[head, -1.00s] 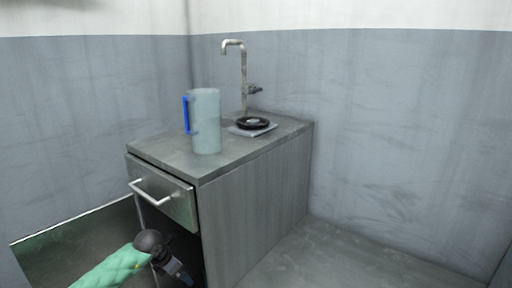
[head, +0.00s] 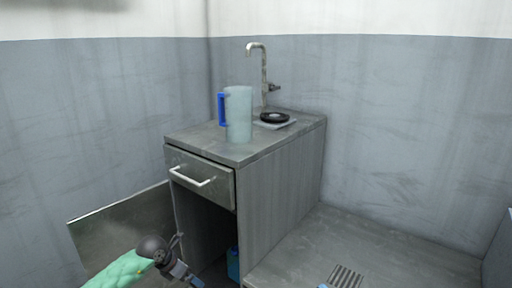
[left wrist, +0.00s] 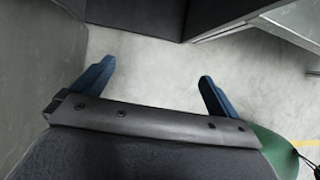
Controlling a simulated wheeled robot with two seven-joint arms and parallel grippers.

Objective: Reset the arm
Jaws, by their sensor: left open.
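My left arm comes in from the lower left in the head view, with a green sleeve. Its gripper (head: 183,275) is low in front of the cabinet's open lower compartment, partly cut off by the bottom edge. In the left wrist view the left gripper (left wrist: 152,85) has its two blue fingers spread wide, with only pale floor between them. It holds nothing. My right gripper is not in view.
A grey cabinet (head: 275,190) has a closed drawer (head: 200,178) and an open door (head: 125,232). On top stand a pitcher with a blue handle (head: 238,115), a faucet (head: 264,75) and a dark round object (head: 274,117). A blue item (head: 233,264) is inside.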

